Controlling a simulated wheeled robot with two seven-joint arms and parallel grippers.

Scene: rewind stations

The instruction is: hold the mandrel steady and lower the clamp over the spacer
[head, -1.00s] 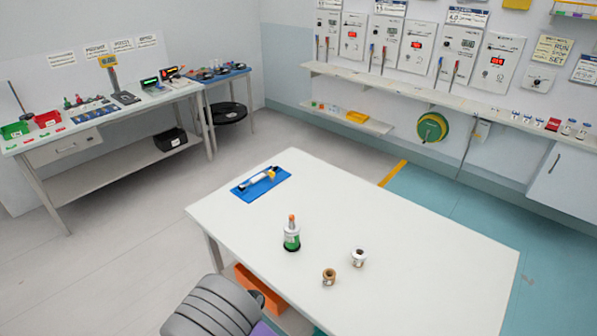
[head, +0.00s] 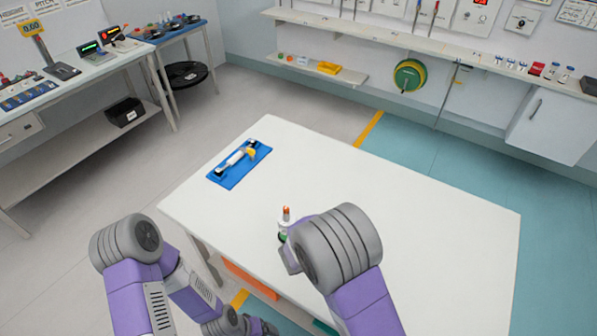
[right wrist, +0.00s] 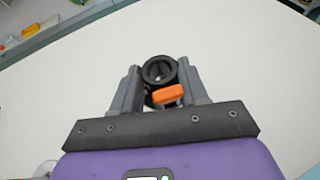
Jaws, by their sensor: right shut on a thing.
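The upright mandrel (head: 286,213), with an orange-brown tip and a pale body, stands on the white table (head: 440,225). My right arm covers much of its lower part. In the right wrist view my right gripper (right wrist: 159,74) is shut on the clamp (right wrist: 168,95), a black ring with an orange lever, with the white tabletop behind it. My right gripper is hidden behind my arm in the head view. My left arm is folded at the lower left. Its far end is at the bottom edge, where the gripper (head: 262,327) shows too little to judge. I cannot make out the spacer separately.
A blue mat (head: 226,182) at the table's far left bears a pale roller-like tool (head: 238,157). An orange bin (head: 250,278) is below the table's front edge. The table's right side is clear.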

